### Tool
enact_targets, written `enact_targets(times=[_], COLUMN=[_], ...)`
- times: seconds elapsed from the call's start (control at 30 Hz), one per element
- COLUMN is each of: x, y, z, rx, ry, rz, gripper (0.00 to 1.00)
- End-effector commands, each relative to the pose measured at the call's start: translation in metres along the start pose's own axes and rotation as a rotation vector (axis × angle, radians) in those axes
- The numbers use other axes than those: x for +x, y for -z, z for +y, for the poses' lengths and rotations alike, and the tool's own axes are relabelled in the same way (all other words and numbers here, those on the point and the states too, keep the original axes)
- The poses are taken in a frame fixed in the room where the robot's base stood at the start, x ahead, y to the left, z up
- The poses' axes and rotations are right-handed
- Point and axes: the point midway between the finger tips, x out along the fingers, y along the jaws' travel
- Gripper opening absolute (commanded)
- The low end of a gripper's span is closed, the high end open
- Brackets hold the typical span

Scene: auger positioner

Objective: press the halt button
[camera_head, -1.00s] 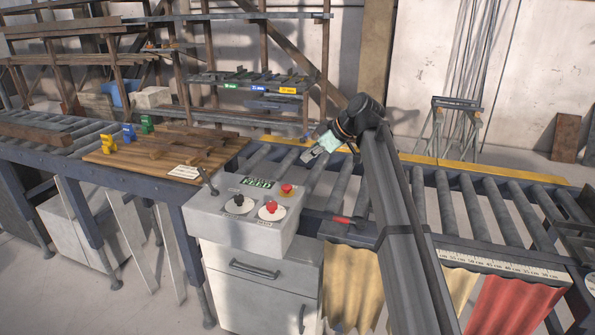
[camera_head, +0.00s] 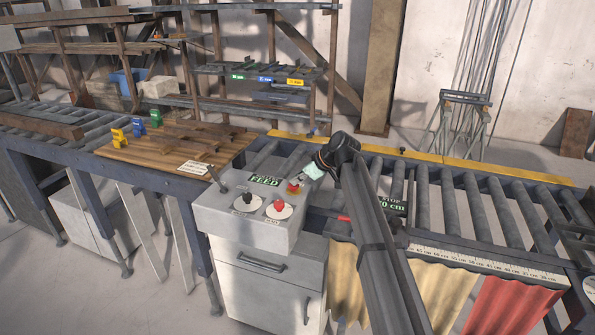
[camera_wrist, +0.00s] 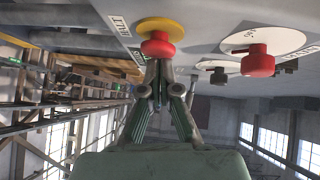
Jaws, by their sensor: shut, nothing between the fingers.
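The halt button is a red mushroom cap on a yellow base (camera_head: 292,190), at the right rear of the grey control box. In the wrist view the red cap (camera_wrist: 158,47) and its yellow disc sit beside a "HALT" label. My gripper (camera_head: 299,180) is just above and beside the button in the head view. In the wrist view its fingertips (camera_wrist: 162,68) are closed together with nothing between them, right at the red cap and overlapping its edge. I cannot tell whether they touch the cap or whether it is pressed in.
The control box (camera_head: 235,230) also carries a red knob (camera_head: 279,206), a black knob (camera_head: 246,199), a lever (camera_head: 217,181) and a "FEED" display (camera_head: 265,180). A roller conveyor (camera_head: 488,205) runs to the right. A wooden board (camera_head: 150,155) with small coloured blocks lies left.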

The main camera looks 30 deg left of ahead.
Motion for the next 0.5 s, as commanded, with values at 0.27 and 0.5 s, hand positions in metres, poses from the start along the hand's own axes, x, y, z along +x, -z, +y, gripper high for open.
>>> enact_targets(times=[0.27,0.5], x=[0.0013,0.0075], y=[-0.0016,-0.0076], z=[0.0001,-0.0008], rx=[0.0,0.0], ry=[0.0,0.0], rz=[0.0,0.0], gripper=[0.0,0.0])
